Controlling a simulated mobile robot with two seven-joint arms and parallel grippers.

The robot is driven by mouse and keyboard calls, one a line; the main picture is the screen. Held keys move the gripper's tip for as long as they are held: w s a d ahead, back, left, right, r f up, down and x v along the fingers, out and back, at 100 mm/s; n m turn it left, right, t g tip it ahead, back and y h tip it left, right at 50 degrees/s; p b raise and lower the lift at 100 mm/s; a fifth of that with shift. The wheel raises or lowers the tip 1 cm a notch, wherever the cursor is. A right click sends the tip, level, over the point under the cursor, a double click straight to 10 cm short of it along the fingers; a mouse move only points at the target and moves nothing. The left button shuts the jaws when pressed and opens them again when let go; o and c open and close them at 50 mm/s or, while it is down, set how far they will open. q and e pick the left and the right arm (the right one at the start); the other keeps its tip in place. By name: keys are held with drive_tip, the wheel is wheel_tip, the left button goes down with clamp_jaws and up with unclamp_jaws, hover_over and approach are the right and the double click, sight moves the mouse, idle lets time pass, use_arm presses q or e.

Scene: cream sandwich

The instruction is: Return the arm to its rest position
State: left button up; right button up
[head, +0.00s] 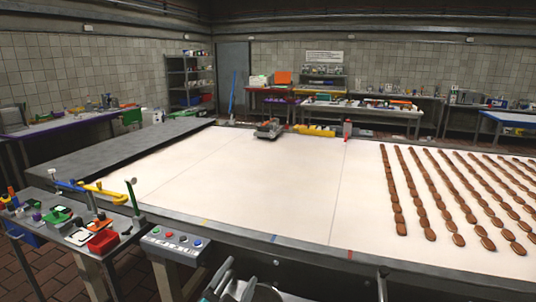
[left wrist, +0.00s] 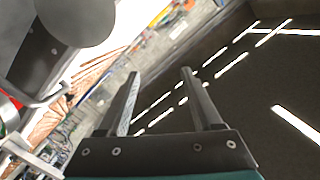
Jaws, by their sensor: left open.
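My left gripper (head: 224,282) shows at the bottom edge of the head view, low in front of the conveyor's near edge, only partly in frame. In the left wrist view the left gripper (left wrist: 160,73) has its two dark fingers apart with nothing between them. It points up toward the dark ceiling with its white strip lights. The gripper is clear of the table and touches nothing that I can see. My right gripper is in neither view.
A wide white conveyor (head: 270,190) lies ahead, with rows of brown biscuits (head: 425,195) on its right side. A control box (head: 176,241) stands at the near edge. A tool-covered side table (head: 75,222) stands at the left. The conveyor's middle is bare.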

use_arm(q)
drive_tip(key=s+a+f+n+g+y, duration=0.4)
drive_tip(key=s+a+f+n+g, duration=0.3)
drive_tip(key=s+f, duration=0.4)
drive_tip(key=s+a+f+n+g, duration=0.1)
drive_tip(key=s+a+f+g, duration=0.15)
drive_tip(key=s, duration=0.55)
drive_tip(key=s+a+f+g, duration=0.1)
drive_tip(key=s+g, duration=0.3)
drive_tip(key=s, duration=0.5)
wheel_tip(320, 180, down, 26)
drive_tip(key=b, duration=0.5)
drive_tip(key=s+a+f+g+b, duration=0.2)
drive_tip(key=s+f+b, duration=0.4)
drive_tip(key=s+f, duration=1)
wheel_tip(320, 180, down, 4)
drive_tip(key=shift+s+f, duration=0.15)
drive_tip(key=shift+s, duration=0.25)
